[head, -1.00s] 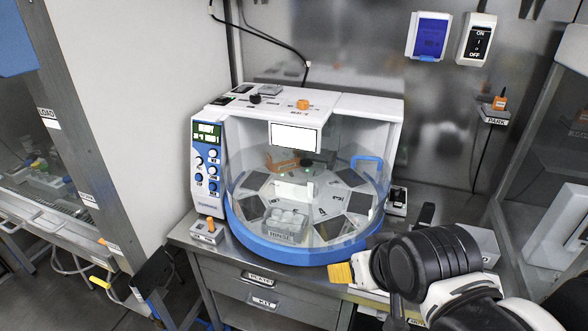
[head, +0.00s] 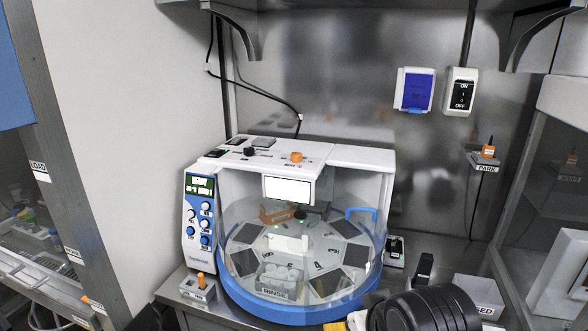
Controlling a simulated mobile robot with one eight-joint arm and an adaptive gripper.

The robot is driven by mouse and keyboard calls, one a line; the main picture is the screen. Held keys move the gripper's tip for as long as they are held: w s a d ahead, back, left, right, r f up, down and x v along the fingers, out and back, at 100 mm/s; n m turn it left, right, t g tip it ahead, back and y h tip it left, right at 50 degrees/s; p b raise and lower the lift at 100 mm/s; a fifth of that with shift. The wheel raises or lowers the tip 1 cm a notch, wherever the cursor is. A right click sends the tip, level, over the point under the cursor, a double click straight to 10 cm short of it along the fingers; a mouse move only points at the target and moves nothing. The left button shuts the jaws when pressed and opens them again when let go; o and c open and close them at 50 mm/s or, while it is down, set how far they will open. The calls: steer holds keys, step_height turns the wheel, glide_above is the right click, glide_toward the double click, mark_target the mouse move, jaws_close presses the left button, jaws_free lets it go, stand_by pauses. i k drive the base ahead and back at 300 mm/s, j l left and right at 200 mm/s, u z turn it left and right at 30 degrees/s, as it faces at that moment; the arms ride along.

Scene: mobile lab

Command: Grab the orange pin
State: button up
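An orange pin (head: 201,280) stands upright in a small grey block (head: 197,292) on the counter, at the front left foot of the white machine. One is an orange knob (head: 296,157) on top of the machine. The other is an orange block (head: 488,152) on the wall bracket marked PARK. Part of my arm, a black rounded joint, is at the bottom right, well to the right of the pin. My gripper is not visible, so its fingers and any grasp are hidden.
The white and blue machine (head: 200,222) with a clear round drum (head: 300,312) fills the counter's middle. A blue wall socket (head: 415,91) and an ON/OFF switch (head: 460,92) are behind. A grey box (head: 478,295) stands right. Little counter is free around the pin.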

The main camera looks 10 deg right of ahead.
mark_target(201, 278)
steer(key=i+j+z, duration=0.1)
steer(key=j, duration=0.4)
steer(key=i+j+z, duration=0.1)
steer(key=j, duration=0.4)
steer(key=i+j+z, duration=0.15)
steer(key=j, duration=0.4)
steer(key=i, duration=0.5)
